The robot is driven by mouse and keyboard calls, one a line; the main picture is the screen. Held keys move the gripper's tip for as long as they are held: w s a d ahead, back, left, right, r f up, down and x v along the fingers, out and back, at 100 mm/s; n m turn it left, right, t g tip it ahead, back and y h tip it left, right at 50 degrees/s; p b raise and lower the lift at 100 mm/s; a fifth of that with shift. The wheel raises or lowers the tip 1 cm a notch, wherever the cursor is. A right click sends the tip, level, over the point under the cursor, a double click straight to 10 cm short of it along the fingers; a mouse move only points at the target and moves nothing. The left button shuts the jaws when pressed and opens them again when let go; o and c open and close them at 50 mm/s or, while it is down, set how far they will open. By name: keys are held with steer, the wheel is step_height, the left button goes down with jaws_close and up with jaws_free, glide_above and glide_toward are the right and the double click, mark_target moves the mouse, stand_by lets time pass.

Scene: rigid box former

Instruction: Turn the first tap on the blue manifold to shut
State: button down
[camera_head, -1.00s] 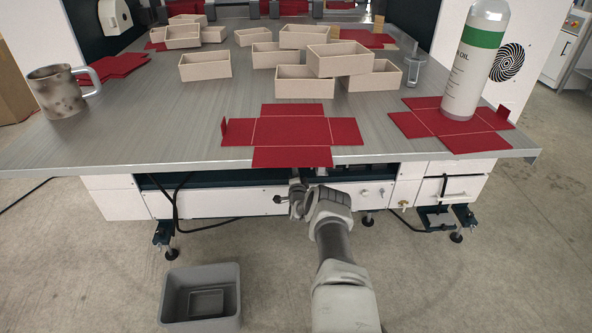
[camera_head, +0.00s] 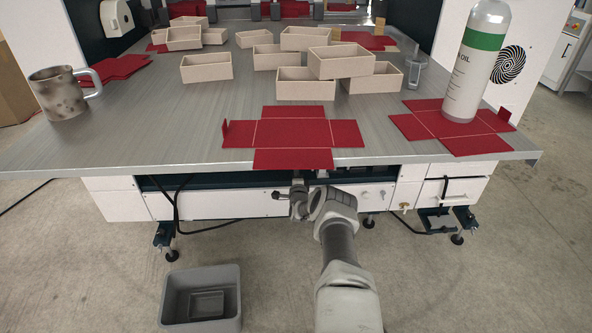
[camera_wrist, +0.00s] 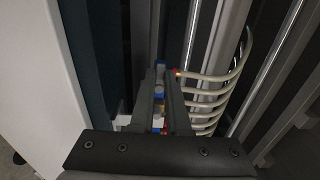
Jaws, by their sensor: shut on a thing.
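In the wrist view, my gripper (camera_wrist: 161,76) points into the dark space under the table. Its two grey fingers are close together, shut on a small part between them, which I take to be a tap on the manifold. The fingers hide most of it, so its angle cannot be told. Bits of the blue manifold (camera_wrist: 159,92) show between the fingers, with pale and brass-coloured parts. In the head view my gripper (camera_head: 298,185) is at the machine's front, just below the table edge; the manifold is hidden there.
Several cream hoses (camera_wrist: 215,78) curve away right of the fingers. A white panel (camera_wrist: 35,90) stands close on the left. The table (camera_head: 130,135) overhangs my gripper, and a grey bin (camera_head: 230,290) stands on the floor to the left.

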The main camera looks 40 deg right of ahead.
steer(key=shift+a+f, duration=0.1)
steer(key=shift+a, duration=0.05)
steer(key=c, duration=0.9)
jaws_free()
steer(key=p+v, duration=0.7)
steer(key=v, duration=1)
steer(key=shift+s, duration=0.25)
